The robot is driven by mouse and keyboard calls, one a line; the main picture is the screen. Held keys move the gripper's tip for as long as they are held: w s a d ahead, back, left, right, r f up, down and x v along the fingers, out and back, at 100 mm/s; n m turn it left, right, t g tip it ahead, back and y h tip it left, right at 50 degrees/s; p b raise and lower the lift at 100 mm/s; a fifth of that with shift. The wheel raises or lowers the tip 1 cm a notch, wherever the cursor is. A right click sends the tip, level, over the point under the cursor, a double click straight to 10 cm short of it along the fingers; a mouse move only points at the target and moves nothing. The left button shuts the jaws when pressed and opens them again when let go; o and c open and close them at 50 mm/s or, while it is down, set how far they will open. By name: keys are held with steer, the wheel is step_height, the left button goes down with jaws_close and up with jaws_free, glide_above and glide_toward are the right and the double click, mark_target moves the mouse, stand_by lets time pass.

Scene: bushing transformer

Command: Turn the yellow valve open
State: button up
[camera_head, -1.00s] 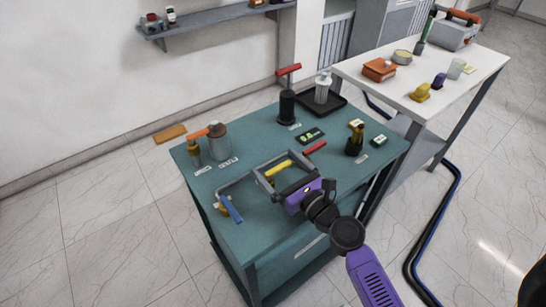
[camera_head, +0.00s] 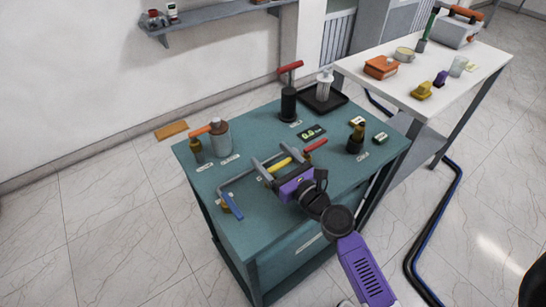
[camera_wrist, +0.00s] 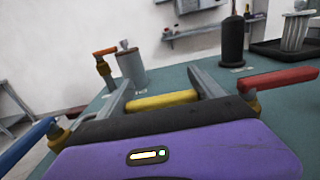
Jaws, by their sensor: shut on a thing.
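The yellow valve handle (camera_head: 281,164) is on the teal table, in the middle of a row of valves. My gripper (camera_head: 269,158) reaches over it, with one finger on each side. In the wrist view the yellow handle (camera_wrist: 162,100) lies crosswise between the two grey fingers (camera_wrist: 160,88), its ends against them. The gripper is shut on it. The valve body under the handle is hidden by my purple gripper.
A blue handle (camera_head: 231,205) is to the left and a red handle (camera_head: 315,145) to the right, both close to my gripper. Bottles, a black cylinder (camera_head: 288,104) and a small meter (camera_head: 312,132) stand farther back. A white table (camera_head: 480,80) is at the right.

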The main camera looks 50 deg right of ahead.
mark_target(285, 165)
steer(key=shift+c, duration=0.8)
steer(key=shift+s+r+m+h+p, duration=0.1)
steer(key=shift+s+m+h+p, duration=0.05)
steer(key=shift+m+h+p, duration=0.35)
steer(key=shift+s+d+m+g+h+p, duration=0.15)
steer(key=shift+m+g+h+p, duration=0.15)
steer(key=shift+g+h+p, duration=0.3)
steer(key=m+g+h+p, duration=0.1)
steer(key=h, duration=0.1)
steer(key=s+m+g+h, duration=0.1)
steer(key=m+h, duration=0.1)
steer(key=shift+p, duration=0.4)
steer(key=m+g+h, duration=0.1)
steer(key=g, duration=0.1)
steer(key=s+m+g+h, duration=0.1)
steer(key=m+h, duration=0.1)
steer(key=shift+s+g+h, duration=0.1)
steer(key=shift+g+h, duration=0.2)
steer(key=shift+g, duration=0.1)
steer(key=shift+s+m+g+h+b, duration=0.25)
steer(key=shift+m+g+h+b, duration=0.3)
steer(key=shift+m+g, duration=0.35)
steer(key=shift+s+m+g+h+b, duration=0.25)
steer(key=shift+m+g+h+b, duration=0.3)
steer(key=shift+g, duration=0.55)
